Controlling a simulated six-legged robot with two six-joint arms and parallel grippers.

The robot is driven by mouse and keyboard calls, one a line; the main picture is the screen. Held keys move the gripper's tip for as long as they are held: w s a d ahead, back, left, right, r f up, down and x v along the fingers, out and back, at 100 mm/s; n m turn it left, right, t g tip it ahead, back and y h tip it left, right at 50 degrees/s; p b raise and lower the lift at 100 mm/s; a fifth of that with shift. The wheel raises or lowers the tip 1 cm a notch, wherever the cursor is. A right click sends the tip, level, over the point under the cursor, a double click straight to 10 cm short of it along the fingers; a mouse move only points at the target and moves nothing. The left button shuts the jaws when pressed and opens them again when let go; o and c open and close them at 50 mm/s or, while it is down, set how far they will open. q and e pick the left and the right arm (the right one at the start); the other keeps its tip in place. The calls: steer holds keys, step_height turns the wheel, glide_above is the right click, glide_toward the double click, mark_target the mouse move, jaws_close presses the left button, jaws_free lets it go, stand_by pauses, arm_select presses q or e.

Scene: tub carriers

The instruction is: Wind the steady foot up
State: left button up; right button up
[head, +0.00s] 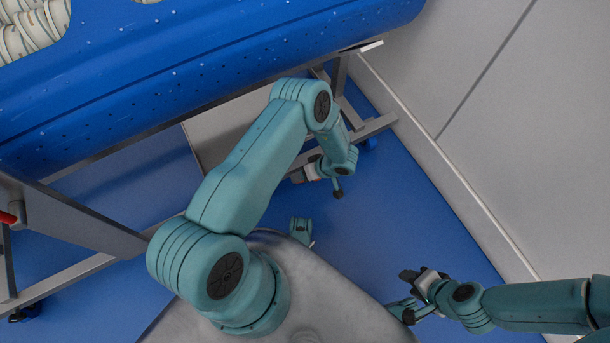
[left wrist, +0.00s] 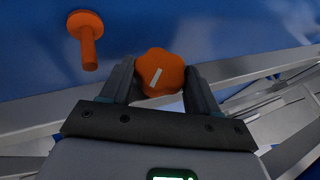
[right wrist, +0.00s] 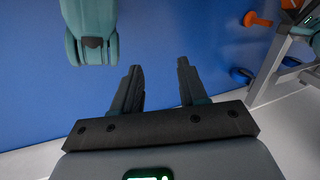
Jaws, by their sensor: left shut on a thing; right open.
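An orange lobed knob (left wrist: 160,72) with a white mark sits between the fingers of my left gripper (left wrist: 158,80), which is shut on it. In the head view the left gripper (head: 308,173) is low by the cart frame, small and partly hidden by its own wrist. An orange disc with a stem (left wrist: 88,38), which looks like the steady foot, shows left of the knob. An orange piece also shows at the top right of the right wrist view (right wrist: 256,19). I cannot tell whether the disc touches the floor. My right gripper (right wrist: 160,80) is open and empty above the blue floor.
A large blue tub (head: 240,65) on a grey metal frame (head: 70,276) fills the upper left. The frame has blue castors (right wrist: 240,75). A pale wall (head: 500,130) stands at the right. Blue floor (head: 425,215) is clear between the cart and my right gripper.

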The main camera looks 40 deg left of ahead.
arm_select(q)
steer(key=shift+d, duration=0.15)
steer(key=o, duration=1.1)
steer(key=shift+c, duration=0.2)
steer(key=shift+r, duration=0.1)
arm_select(e)
steer(key=shift+r, duration=0.1)
arm_select(q)
steer(key=p+v, duration=0.6)
steer(key=v, duration=1)
arm_select(e)
steer(key=shift+g, duration=0.3)
steer(key=shift+s+a+r, duration=0.2)
steer(key=shift+s+r, duration=0.1)
steer(key=shift+r, duration=0.65)
steer(key=shift+s+a+r, duration=0.15)
steer(key=shift+s+r, duration=0.1)
steer(key=shift+r, duration=0.65)
steer(key=shift+s+a+r, duration=0.2)
steer(key=shift+s+r, duration=0.1)
steer(key=shift+r, duration=0.65)
